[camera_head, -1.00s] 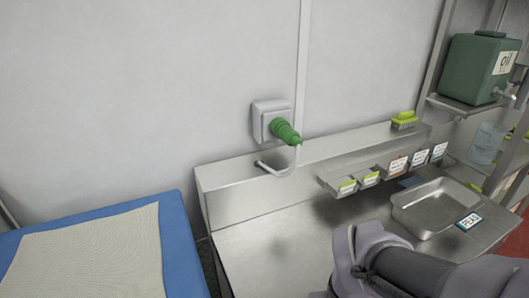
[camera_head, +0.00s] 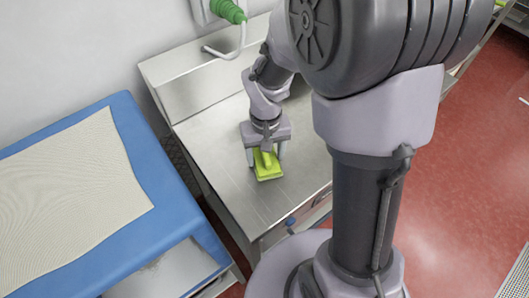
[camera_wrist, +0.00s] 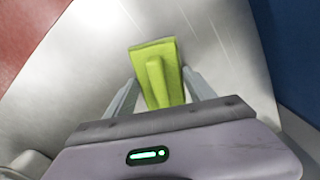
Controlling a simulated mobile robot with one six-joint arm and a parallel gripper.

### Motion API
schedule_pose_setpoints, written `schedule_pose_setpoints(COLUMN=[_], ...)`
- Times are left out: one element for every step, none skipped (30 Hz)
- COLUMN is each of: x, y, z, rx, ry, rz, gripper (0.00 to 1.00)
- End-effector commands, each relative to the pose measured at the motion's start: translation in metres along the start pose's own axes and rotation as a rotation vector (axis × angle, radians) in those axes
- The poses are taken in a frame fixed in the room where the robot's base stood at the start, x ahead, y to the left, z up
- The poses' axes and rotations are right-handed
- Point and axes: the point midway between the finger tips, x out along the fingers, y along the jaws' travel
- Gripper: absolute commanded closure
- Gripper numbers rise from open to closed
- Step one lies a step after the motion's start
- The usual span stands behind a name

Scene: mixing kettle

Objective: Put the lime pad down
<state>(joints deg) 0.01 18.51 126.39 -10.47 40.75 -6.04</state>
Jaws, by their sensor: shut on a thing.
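The lime pad (camera_head: 268,172) is a flat yellow-green block with a raised ridge handle. It is at or just above the steel worktop (camera_head: 222,157), near its left front part; I cannot tell if it touches. My gripper (camera_head: 266,155) is above it, pointing down, with its fingers on either side of the ridge. In the wrist view the pad (camera_wrist: 172,62) lies ahead between the two grey fingers (camera_wrist: 157,92), against the steel surface. The gripper is shut on the pad's handle, though the contact itself is hard to see.
A blue table (camera_head: 165,190) with a beige mat (camera_head: 70,180) stands to the left, across a narrow gap. A green plug (camera_head: 228,11) with a pale cable is on the wall behind. The steel worktop around the pad is bare. Red floor (camera_head: 470,170) lies to the right.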

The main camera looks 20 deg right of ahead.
Motion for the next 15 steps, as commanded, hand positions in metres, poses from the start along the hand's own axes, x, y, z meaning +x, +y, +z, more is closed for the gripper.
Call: schedule_pose_setpoints(x=[-0.0019, -0.0021, -0.0018, -0.0009, 0.0003, 0.0019, 0.0029, 0.0024, 0.0018, 0.0016, 0.0016, 0.0015, 0.0015, 0.0015, 0.0015], y=[0.0, 0.0, 0.0001, 0.0001, 0.0001, 0.0001, 0.0001, 0.0001, 0.0001, 0.0001, 0.0001, 0.0001, 0.0001, 0.0001, 0.0001], z=[-0.0001, 0.0, 0.0, 0.0001, 0.0001, 0.0002, 0.0002, 0.0002, 0.0003, 0.0003, 0.0003, 0.0003, 0.0003, 0.0003, 0.0003], rx=[0.0, 0.0, 0.0, 0.0, 0.0, 0.0, 0.0, 0.0, 0.0, 0.0, 0.0, 0.0, 0.0, 0.0, 0.0], ry=[0.001, 0.001, 0.0, 0.0, 0.0, 0.0, 0.0, 0.0, 0.0, 0.0, 0.0, 0.0, 0.0, 0.0, 0.0], rz=[0.0, 0.0, 0.0, 0.0, 0.0, 0.0, 0.0, 0.0, 0.0, 0.0, 0.0, 0.0, 0.0, 0.0, 0.0], gripper=[0.69, 0.69, 0.69, 0.69, 0.69, 0.69, 0.69, 0.33, 0.25, 0.19, 0.15, 0.15, 0.15, 0.15, 0.15])
